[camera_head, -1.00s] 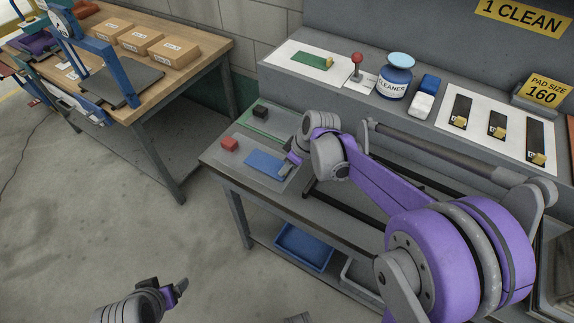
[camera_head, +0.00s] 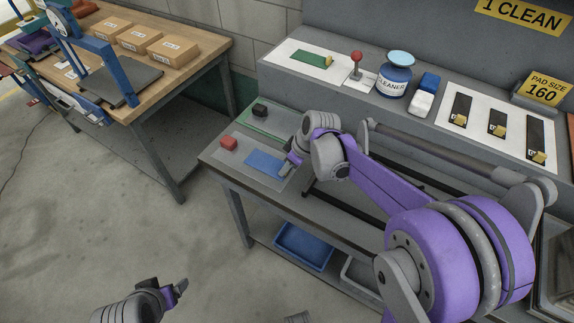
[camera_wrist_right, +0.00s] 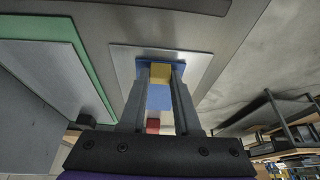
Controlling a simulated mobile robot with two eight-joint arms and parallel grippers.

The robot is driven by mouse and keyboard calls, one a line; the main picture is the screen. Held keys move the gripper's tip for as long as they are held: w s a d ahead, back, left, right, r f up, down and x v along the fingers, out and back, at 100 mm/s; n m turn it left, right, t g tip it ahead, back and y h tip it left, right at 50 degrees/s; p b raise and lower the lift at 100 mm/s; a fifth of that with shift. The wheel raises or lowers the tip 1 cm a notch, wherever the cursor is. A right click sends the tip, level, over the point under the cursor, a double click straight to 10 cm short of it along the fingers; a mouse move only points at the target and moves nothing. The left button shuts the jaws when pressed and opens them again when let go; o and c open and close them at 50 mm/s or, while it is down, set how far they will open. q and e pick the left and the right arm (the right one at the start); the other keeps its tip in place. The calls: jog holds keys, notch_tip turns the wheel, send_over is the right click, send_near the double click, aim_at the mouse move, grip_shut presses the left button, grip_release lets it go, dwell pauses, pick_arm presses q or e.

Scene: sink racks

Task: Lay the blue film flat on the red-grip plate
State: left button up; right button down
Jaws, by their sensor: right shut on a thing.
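The blue film (camera_head: 263,162) is over the light grey plate (camera_head: 246,145) that carries a red grip block (camera_head: 228,143), at the left end of the bench. My right gripper (camera_head: 289,163) is shut at the film's right end. In the right wrist view its fingers (camera_wrist_right: 160,72) hold a yellow tab (camera_wrist_right: 160,72) on the blue film (camera_wrist_right: 159,97), above the plate (camera_wrist_right: 124,64). I cannot tell whether the whole film touches the plate. My left gripper (camera_head: 167,293) hangs low over the floor, away from the bench; its opening is unclear.
A green-edged plate with a black block (camera_head: 260,110) lies just behind. The shelf holds a green film (camera_head: 312,59), a red-knobbed tool (camera_head: 357,65), a cleaner jar (camera_head: 394,78) and black strips with yellow tabs (camera_head: 461,108). A blue tray (camera_head: 303,246) sits below.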

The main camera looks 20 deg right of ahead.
dwell(0.3)
jog(key=c, duration=0.5)
grip_release()
jog(key=shift+c, duration=0.2)
jog(key=o, duration=0.5)
jog(key=shift+o, duration=0.2)
jog(key=shift+r+p, duration=2.25)
jog(key=shift+r, duration=1.25)
